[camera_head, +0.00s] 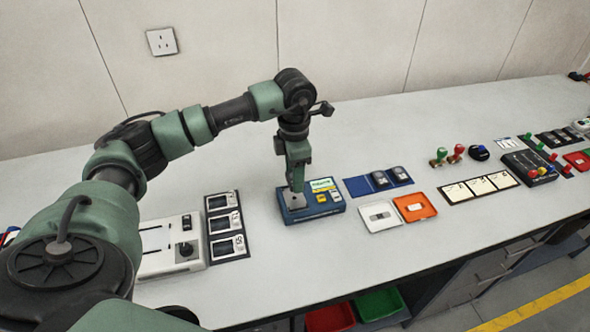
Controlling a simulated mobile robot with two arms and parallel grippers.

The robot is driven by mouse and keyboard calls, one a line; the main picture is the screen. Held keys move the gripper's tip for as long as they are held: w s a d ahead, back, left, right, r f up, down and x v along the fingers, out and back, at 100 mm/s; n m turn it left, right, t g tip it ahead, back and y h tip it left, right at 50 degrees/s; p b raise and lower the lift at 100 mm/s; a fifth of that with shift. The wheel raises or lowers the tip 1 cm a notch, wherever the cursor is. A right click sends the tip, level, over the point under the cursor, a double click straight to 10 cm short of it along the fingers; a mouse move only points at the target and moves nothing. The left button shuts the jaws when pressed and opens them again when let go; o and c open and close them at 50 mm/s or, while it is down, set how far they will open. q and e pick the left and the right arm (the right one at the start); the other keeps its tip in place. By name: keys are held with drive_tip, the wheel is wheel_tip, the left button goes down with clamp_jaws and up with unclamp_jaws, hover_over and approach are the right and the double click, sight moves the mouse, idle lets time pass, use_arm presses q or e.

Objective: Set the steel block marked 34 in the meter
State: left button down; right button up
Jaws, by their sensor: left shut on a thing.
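The meter is a blue box (311,215) with a lit screen, yellow keys and a grey plate on its left part. It stands on the bench in the middle of the view. My left gripper (296,199) points down over that grey plate and is shut on the steel block. The block is mostly hidden by the fingers at the plate, and its mark cannot be read. I cannot tell whether it touches the plate. My right gripper is not in view.
A black panel (210,213) with several white-framed places and a white device (158,257) stand left of the meter. A blue case (353,187), an orange box (429,211) and a black board (450,197) with white cards lie to the right. The bench front is clear.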

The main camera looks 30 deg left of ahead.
sight(294, 198)
use_arm(q)
drive_tip(key=shift+f+b, duration=1.8)
drive_tip(key=shift+f, duration=0.95)
drive_tip(key=c, duration=0.5)
unclamp_jaws()
drive_tip(key=shift+f, duration=0.1)
drive_tip(key=shift+s, duration=0.1)
drive_tip(key=shift+r+p, duration=1.95)
drive_tip(key=shift+r, duration=1.65)
